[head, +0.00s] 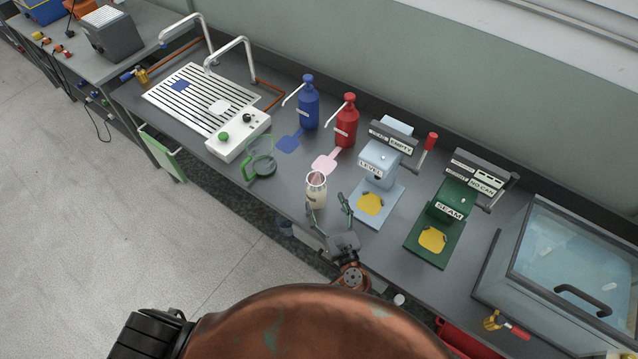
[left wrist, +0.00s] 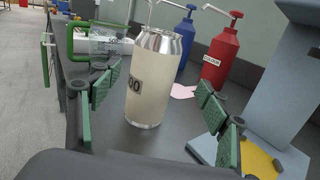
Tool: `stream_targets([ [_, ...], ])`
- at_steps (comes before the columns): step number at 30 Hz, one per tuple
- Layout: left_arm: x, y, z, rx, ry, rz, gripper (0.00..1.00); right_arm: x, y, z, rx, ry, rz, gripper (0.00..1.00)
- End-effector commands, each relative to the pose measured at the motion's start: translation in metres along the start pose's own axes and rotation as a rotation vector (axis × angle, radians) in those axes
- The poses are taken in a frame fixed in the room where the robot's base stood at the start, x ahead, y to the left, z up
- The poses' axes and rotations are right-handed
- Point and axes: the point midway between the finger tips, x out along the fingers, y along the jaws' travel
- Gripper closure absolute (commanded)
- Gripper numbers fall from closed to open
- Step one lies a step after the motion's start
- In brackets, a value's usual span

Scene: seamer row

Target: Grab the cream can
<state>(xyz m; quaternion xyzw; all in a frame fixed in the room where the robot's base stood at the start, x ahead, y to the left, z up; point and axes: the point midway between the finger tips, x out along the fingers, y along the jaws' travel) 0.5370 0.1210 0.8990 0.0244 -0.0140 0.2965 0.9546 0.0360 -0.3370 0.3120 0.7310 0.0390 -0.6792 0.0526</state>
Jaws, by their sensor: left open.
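The cream can (head: 316,190) stands upright near the front edge of the grey bench in the head view. In the left wrist view the cream can (left wrist: 158,80) is open-topped, with a silver rim and a dark label on its side. My left gripper (head: 330,212) is open just in front of it. In the left wrist view the green-padded fingers of my left gripper (left wrist: 155,105) are spread, one to each side of the can, and do not appear to touch it. My right gripper is not in view.
A glass jug with green handle (head: 262,160) stands left of the can. Blue (head: 308,105) and red (head: 346,122) pump bottles stand behind it. The pale blue LEVEL machine (head: 378,165) and green SEAM machine (head: 452,205) stand to the right. A clear-lidded box (head: 570,255) is farther right.

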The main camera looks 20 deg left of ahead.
Motion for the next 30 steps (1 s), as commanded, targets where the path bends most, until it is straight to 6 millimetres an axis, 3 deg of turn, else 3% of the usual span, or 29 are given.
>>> stream_targets([
  [5,0.001,0.0,-0.009,-0.038,0.042,0.03,0.3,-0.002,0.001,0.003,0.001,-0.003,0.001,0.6],
  [13,0.029,0.002,-0.011,-0.037,0.04,0.028,0.3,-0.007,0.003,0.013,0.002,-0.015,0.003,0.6],
  [21,0.066,0.007,-0.015,-0.036,0.04,0.029,0.3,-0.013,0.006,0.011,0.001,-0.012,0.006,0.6],
  [30,0.071,0.008,-0.018,-0.037,0.043,0.031,0.3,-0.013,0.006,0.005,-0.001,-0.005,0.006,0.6],
])
